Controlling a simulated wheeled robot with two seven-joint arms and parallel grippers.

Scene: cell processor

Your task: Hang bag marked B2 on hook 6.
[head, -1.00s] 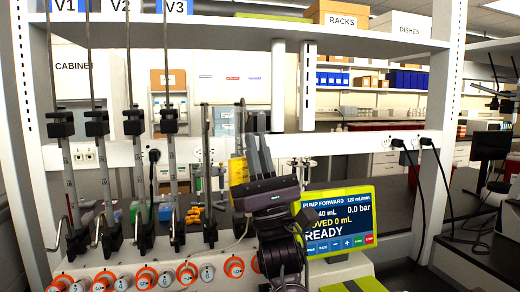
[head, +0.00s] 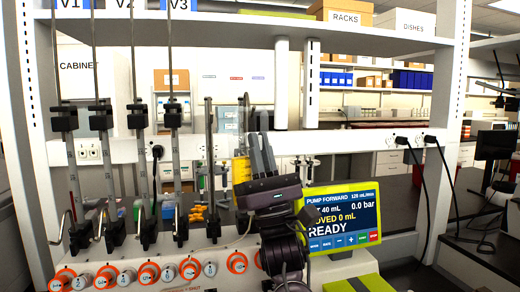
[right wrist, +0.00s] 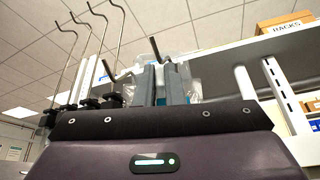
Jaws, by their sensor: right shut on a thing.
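My right gripper (head: 258,138) is raised in front of the rack, its grey fingers pointing up. In the right wrist view its fingers (right wrist: 161,80) are shut on a clear bag (right wrist: 196,88), which shows on both sides of them. In the head view the bag (head: 228,121) is faint and partly behind the fingers; its B2 mark cannot be read. Several tall hook poles (head: 104,121) stand at the left, with bent tops (right wrist: 75,24) in the right wrist view. A dark hook end (right wrist: 155,48) shows close to the fingertips. No hook number is legible. My left gripper is out of view.
A pump screen (head: 341,218) reading READY stands right of my right gripper. Orange-ringed knobs (head: 190,268) line the front below the poles. A white shelf (head: 230,27) crosses above the gripper. A yellow object (head: 240,170) shows behind the gripper.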

